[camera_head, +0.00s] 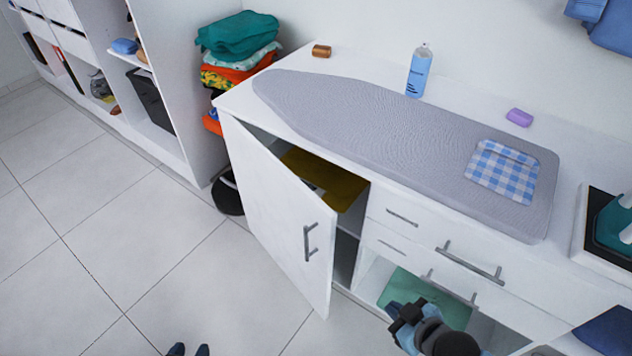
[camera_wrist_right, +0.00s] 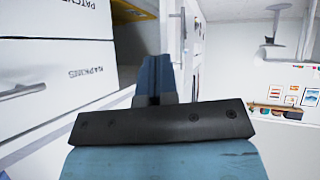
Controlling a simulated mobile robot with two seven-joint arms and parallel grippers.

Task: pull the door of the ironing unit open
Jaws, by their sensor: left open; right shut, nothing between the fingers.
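The white door (camera_head: 275,215) of the ironing unit (camera_head: 375,205) stands partly open, swung out from its left side, with a grey bar handle (camera_head: 310,242) on its outer face. My right gripper (camera_head: 396,318) is shut and empty, in front of the drawers to the right of the door's free edge. In the right wrist view its closed blue fingers (camera_wrist_right: 154,75) point toward the opening, with a white panel that looks like the door (camera_wrist_right: 192,55) just right of them. I cannot tell whether they touch it. My left gripper (camera_head: 188,350) is open and empty at the bottom edge, away from the door.
Drawers with bar handles (camera_head: 468,264) lie right of the opening. An ironing board (camera_head: 400,135) with a checked cloth (camera_head: 503,170) covers the top. A yellow item (camera_head: 340,183) shows inside. The tiled floor (camera_head: 130,240) left of the door is clear.

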